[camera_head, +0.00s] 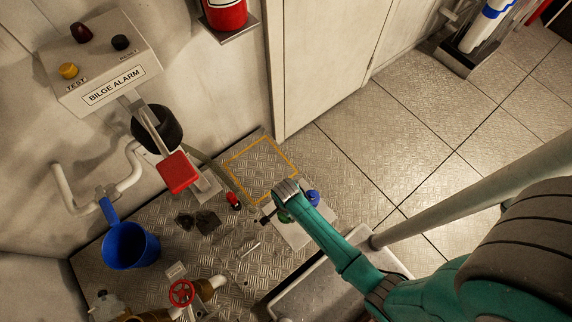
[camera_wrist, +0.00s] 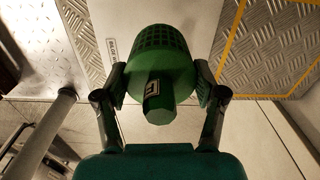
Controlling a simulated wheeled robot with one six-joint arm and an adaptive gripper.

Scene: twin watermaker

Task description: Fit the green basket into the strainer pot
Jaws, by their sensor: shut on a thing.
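The green basket (camera_wrist: 160,55) is between the two fingers of my gripper (camera_wrist: 160,82) in the wrist view. My gripper is shut on it. The basket has a perforated round body and a thick faceted stub with a small label facing the camera. In the head view my gripper (camera_head: 274,214) is over a pale plate (camera_head: 300,235), and a little of the green basket (camera_head: 284,215) shows beside my arm. I cannot pick out the strainer pot for certain in either view; my arm and the basket hide part of the area below.
A blue knob (camera_head: 313,197) is close to my gripper. A yellow-outlined floor patch (camera_head: 262,168) lies behind it. Open tiled floor (camera_head: 400,140) lies at right.

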